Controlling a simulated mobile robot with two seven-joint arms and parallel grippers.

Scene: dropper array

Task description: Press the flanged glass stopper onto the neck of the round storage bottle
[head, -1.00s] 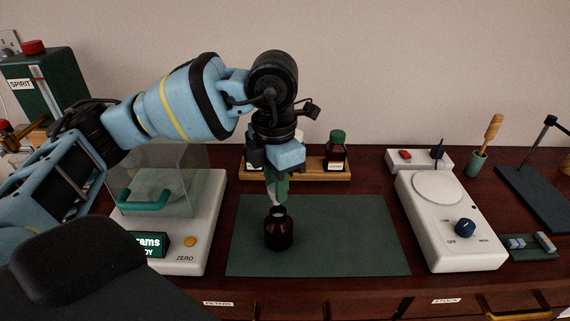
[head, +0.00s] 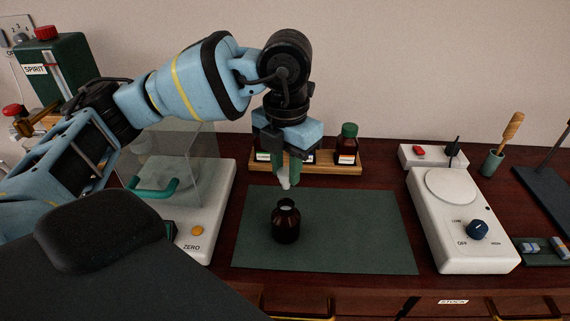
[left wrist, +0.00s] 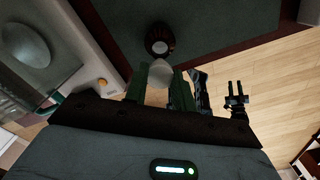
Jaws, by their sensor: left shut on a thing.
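The round storage bottle (head: 286,224) is dark brown and stands upright on the green mat (head: 350,235), its pale mouth facing up. In the left wrist view the bottle (left wrist: 158,38) shows just beyond the fingertips. My left gripper (head: 287,172) is shut on the whitish glass stopper (head: 284,184), which points down above the bottle neck with a small visible gap. The stopper's rounded whitish part (left wrist: 160,74) also shows between the green fingers in the left wrist view. Its flange is not clear.
A balance (head: 207,238) with a clear shield stands left of the mat. A white device with a round plate (head: 452,186) stands to the right. A wooden rack (head: 375,159) with a green-capped brown bottle (head: 347,146) is behind. The mat around the bottle is clear.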

